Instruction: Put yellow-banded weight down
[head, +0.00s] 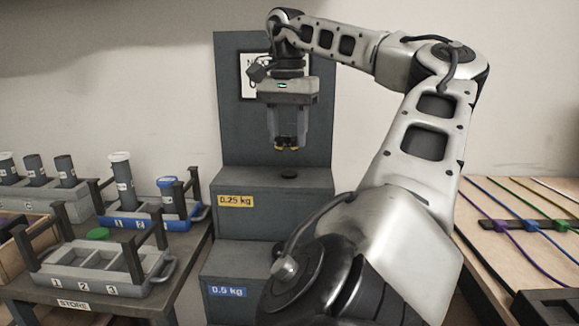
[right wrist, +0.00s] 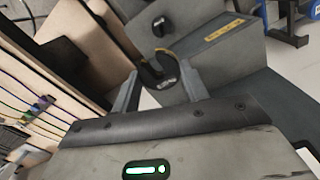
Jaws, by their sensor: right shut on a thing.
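My right gripper (head: 287,141) is shut on the yellow-banded weight (head: 287,148), a small dark piece mostly hidden by the fingers in the head view. In the right wrist view the weight (right wrist: 157,72) shows between the fingertips, dark with a yellow band. It hangs above the grey step labelled 0.25 kg (head: 262,202), with a visible gap below. A dark round spot (head: 289,174) lies on that step's top, almost straight under the weight. My left gripper is not in view.
A lower step labelled 0.5 kg (head: 229,291) stands in front. A grey back panel (head: 232,110) with a notice rises behind. At left, a table holds a STORE rack (head: 95,272) and tube racks. At right, a wooden board (head: 540,262) carries coloured cables.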

